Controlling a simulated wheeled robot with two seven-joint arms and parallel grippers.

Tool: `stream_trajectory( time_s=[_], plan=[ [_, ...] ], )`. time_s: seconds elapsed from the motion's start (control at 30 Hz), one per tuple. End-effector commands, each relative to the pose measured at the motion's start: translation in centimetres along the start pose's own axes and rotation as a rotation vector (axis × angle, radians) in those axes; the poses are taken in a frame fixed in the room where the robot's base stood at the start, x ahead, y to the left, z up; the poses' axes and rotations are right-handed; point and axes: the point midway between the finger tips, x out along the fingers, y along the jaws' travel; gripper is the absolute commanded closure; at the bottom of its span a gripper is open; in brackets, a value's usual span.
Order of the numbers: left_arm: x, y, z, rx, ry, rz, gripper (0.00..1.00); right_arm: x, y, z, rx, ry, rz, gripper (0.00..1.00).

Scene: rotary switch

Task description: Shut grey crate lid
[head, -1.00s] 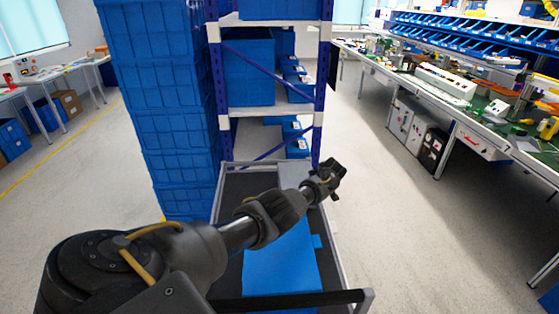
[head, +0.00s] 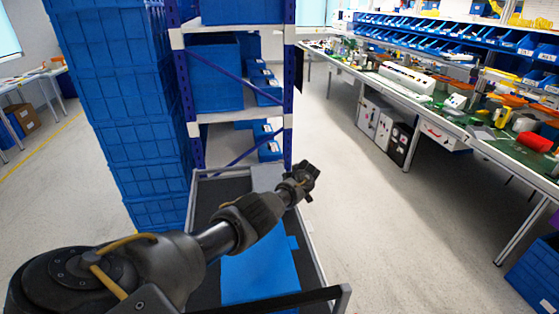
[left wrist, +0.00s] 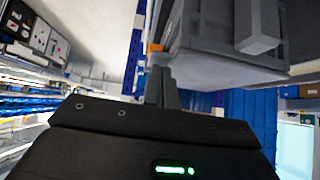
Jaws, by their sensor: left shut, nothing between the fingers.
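My left gripper (head: 309,172) is shut and empty, at the far right side of the cart in the head view. A small light grey surface (head: 266,178), perhaps part of the grey crate, shows just left of it at the cart's far end; my arm hides some of it. In the left wrist view a large grey crate (left wrist: 222,47) fills the upper right, with a thick grey bar across its side. The closed left fingers (left wrist: 161,84) appear close to the crate's edge; I cannot tell whether they touch. The lid's position is unclear. My right gripper is not in view.
The cart (head: 325,275) has a dark deck and a metal rail. A flat blue surface (head: 258,272) lies on it below my arm. Stacked blue crates (head: 115,110) and a shelf rack (head: 240,118) stand behind. Open floor (head: 400,235) lies right, before a long workbench (head: 480,135).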

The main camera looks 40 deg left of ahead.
Motion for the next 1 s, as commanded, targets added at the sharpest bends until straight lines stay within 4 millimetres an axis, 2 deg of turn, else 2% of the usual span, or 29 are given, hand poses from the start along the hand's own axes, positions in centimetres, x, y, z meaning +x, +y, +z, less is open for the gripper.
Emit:
stream_trajectory(
  time_s=[0.2, 0.27, 0.37, 0.8, 1.0],
  plan=[
    [-3.5, 0.1, -3.5, -0.004, 0.005, 0.004, 1.0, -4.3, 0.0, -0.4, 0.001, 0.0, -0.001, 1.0],
    [-3.8, 0.1, -2.9, 0.0, 0.007, 0.006, 1.0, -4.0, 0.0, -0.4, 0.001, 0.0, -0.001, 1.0],
    [-5.3, 0.0, -2.9, -0.002, 0.007, 0.006, 1.0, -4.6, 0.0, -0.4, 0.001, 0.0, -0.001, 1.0],
    [-11.5, -0.1, -2.8, -0.003, 0.01, 0.005, 1.0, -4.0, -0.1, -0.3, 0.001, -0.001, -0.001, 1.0],
    [-12.6, -0.2, -2.7, -0.003, 0.008, 0.004, 1.0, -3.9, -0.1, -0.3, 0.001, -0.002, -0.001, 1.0]
  ],
)
